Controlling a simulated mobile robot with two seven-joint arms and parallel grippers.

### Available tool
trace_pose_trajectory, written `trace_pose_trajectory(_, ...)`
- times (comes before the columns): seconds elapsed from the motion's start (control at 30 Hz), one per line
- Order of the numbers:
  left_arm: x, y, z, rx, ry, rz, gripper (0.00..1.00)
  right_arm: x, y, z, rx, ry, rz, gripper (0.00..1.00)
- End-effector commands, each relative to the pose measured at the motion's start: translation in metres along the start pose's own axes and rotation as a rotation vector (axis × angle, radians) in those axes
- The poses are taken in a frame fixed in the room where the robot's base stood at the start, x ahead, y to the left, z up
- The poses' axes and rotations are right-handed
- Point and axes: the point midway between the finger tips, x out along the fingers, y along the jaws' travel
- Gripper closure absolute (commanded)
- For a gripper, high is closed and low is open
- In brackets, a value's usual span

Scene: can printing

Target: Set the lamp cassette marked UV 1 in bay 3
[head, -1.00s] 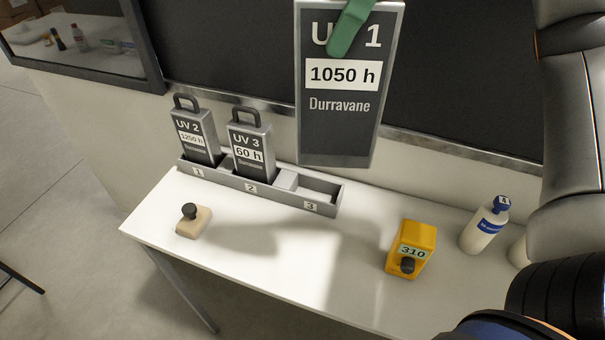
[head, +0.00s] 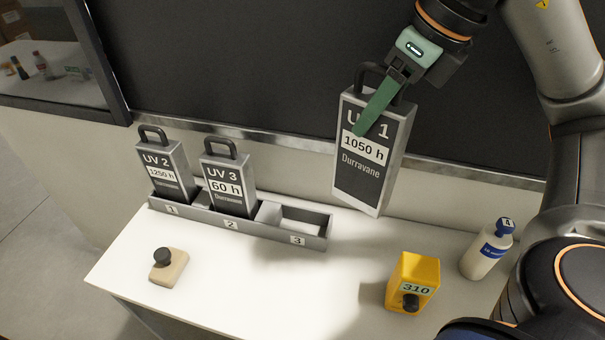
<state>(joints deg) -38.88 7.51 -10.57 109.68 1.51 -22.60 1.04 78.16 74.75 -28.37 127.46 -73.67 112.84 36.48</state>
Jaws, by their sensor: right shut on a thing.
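The lamp cassette marked UV 1 (head: 360,178), labelled 1050 h and Durravane, hangs slightly tilted above the back of the white table, right of the rack. My right gripper (head: 378,100) is shut on its black top handle; a green finger crosses the front of the label. The grey rack (head: 262,231) has bays numbered 1, 2 and 3. Bay 3 (head: 303,221), at the right end, is empty. The UV 2 cassette (head: 165,172) stands in bay 1 and the UV 3 cassette (head: 228,186) in bay 2. My left gripper is not in view.
A beige block with a black knob (head: 168,267) lies front left on the table. A yellow device reading 310 (head: 413,280) and a white bottle with a blue cap (head: 487,250) stand at the right. The table between block and yellow device is clear.

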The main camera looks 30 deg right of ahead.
Motion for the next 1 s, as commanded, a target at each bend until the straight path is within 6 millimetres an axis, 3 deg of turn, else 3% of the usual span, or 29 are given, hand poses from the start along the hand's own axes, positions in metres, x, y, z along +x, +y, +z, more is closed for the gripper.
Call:
trace_pose_trajectory(0.23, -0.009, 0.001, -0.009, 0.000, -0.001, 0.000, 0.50, 0.045, 0.011, 0.046, -0.004, 0.000, 0.005, 1.00)
trace_pose_trajectory(0.4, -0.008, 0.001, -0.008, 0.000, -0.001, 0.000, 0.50, 0.084, 0.014, 0.056, -0.001, 0.001, 0.003, 1.00)
trace_pose_trajectory(0.77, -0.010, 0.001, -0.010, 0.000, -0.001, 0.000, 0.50, 0.120, 0.018, 0.067, -0.002, 0.000, 0.002, 1.00)
trace_pose_trajectory(1.0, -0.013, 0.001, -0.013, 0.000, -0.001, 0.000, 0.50, 0.145, 0.017, 0.056, -0.001, -0.002, 0.000, 1.00)
